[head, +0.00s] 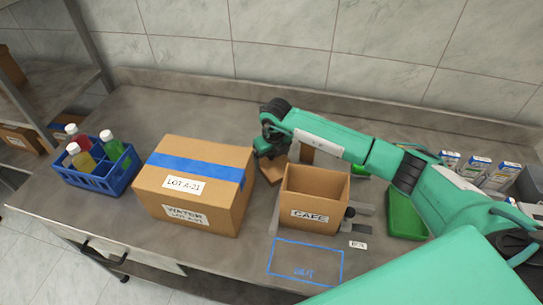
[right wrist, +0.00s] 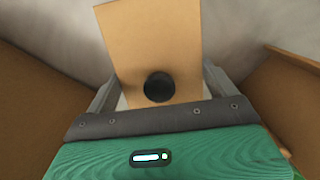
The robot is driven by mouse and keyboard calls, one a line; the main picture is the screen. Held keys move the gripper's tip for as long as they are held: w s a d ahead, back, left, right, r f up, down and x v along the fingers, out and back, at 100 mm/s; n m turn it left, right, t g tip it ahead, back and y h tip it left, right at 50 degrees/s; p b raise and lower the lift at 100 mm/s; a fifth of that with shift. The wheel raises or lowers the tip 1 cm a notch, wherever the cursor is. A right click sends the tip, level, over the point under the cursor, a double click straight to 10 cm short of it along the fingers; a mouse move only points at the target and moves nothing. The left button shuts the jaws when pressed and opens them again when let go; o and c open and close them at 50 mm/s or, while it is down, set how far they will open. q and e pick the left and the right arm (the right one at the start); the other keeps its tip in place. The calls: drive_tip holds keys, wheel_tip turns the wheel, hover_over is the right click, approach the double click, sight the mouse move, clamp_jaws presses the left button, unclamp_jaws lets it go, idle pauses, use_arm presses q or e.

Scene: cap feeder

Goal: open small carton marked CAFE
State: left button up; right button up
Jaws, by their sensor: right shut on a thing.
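The small carton marked CAFE (head: 330,199) stands upright on the counter, held between grey brackets. Its top is open and its bare brown inside shows; I see no contents. A cardboard flap (head: 271,171) sticks out at its left side, and another brown piece (head: 307,153) rises at its back. My right gripper (head: 268,151) is at the carton's back left. In the right wrist view my right gripper (right wrist: 158,88) has a cardboard flap (right wrist: 150,40) between its fingers, with a dark round spot in front of it. My left gripper is not in view.
A larger taped carton marked WATER (head: 208,207) stands to the left. A blue crate with bottles (head: 98,178) is farther left. A green tray (head: 402,215) and several small boxes (head: 477,168) are at the right. A blue-outlined area (head: 305,262) in front is clear.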

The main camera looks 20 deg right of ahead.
drive_tip(key=shift+f, duration=0.2)
drive_tip(key=o, duration=0.9)
drive_tip(key=shift+r, duration=0.1)
drive_tip(key=shift+c, duration=0.2)
drive_tip(key=shift+r, duration=0.1)
